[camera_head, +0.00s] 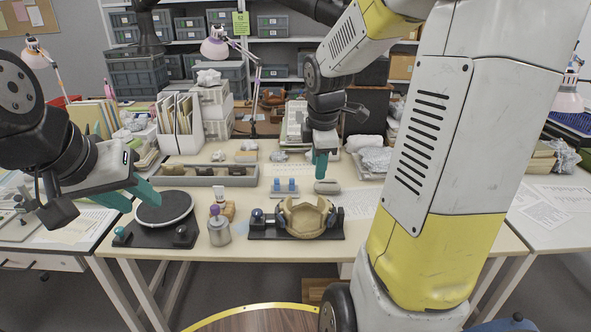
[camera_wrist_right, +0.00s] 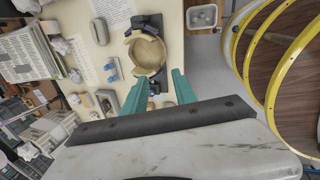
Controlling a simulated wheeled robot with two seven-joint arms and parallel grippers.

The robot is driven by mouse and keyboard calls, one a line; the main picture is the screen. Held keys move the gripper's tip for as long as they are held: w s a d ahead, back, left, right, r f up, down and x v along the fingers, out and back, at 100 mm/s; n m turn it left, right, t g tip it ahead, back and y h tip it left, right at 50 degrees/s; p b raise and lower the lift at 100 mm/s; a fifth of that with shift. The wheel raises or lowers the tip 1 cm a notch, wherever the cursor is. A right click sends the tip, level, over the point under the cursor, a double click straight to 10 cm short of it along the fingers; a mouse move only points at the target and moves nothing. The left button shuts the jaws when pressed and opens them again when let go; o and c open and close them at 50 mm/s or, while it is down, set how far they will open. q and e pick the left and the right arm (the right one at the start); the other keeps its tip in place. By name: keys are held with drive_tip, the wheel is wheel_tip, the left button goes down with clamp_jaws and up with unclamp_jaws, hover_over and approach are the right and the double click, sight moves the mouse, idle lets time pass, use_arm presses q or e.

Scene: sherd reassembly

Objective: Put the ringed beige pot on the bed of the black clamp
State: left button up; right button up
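The beige pot (camera_head: 308,219) has a broken, jagged rim. It stands upright in the middle of the black clamp (camera_head: 258,232), between its end jaws, and appears to rest on the bed; its base is partly hidden. In the right wrist view the pot (camera_wrist_right: 150,56) shows its hollow inside, with clamp parts (camera_wrist_right: 146,21) at its ends. My right gripper (camera_head: 320,168) points down above and behind the pot, apart from it. Its teal fingers (camera_wrist_right: 161,80) are spread and empty. My left gripper (camera_head: 143,207) is open and empty above the round grey-topped stand.
The round stand (camera_head: 164,209) is at the left front. A grey jar (camera_head: 219,232) and a wooden block stand between it and the clamp. A lamp stands further back.

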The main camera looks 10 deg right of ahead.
drive_tip(key=s+a+r+m+t+y, duration=0.1)
drive_tip(key=s+a+r+m, duration=0.3)
drive_tip(key=s+m, duration=0.4)
drive_tip(key=s+a+r+m+t+y, duration=0.1)
drive_tip(key=s+a+r+m, duration=0.3)
drive_tip(key=s+m, duration=0.4)
drive_tip(key=shift+s+t+y, duration=0.3)
drive_tip(key=shift+t+y, duration=0.1)
drive_tip(key=shift+y, duration=0.1)
